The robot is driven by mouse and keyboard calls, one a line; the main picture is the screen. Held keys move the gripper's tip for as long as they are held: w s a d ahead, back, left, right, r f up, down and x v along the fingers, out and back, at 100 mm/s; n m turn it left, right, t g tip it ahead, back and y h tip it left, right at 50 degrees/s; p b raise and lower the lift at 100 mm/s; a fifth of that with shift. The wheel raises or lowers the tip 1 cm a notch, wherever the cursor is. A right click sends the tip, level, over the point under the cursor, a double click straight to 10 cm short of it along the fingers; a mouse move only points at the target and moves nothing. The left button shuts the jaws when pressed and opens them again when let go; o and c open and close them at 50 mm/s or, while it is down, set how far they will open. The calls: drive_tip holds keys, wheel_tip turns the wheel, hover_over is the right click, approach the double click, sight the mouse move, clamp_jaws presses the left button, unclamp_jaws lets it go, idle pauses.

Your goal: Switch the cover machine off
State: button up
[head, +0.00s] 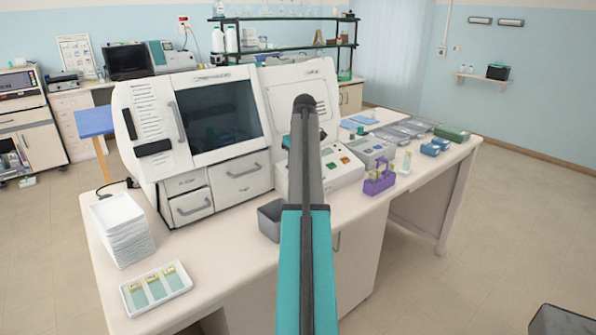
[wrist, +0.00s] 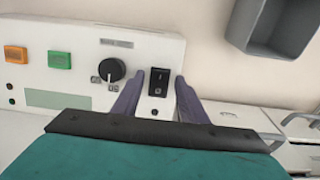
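The cover machine's white control panel (wrist: 75,88) fills the left of the wrist view. It carries a black rocker switch (wrist: 159,82) with a pale mark at each end; I cannot tell which end is pressed. My gripper (wrist: 157,86) is open and empty, with one purple-grey finger on each side of the switch in the picture. Whether the fingers touch the panel is unclear. In the head view the low white unit with coloured buttons (head: 349,174) appears to be this machine. My arm hides its left part, the switch and most of my gripper.
A black knob (wrist: 112,70), a green button (wrist: 60,60) and an orange button (wrist: 16,54) are left of the switch. A grey bin (head: 270,220) stands near the bench's front edge. A purple rack (head: 379,184) stands right of the machine. The large white instrument (head: 222,165) is left.

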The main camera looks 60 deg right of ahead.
wheel_tip(320, 180, up, 14)
drive_tip(key=s+b, duration=0.1)
drive_tip(key=b, duration=0.1)
drive_tip(key=shift+s+a+f, duration=0.15)
drive_tip(key=shift+s+a, duration=0.1)
drive_tip(key=shift+s, duration=0.15)
idle(0.4)
idle(0.5)
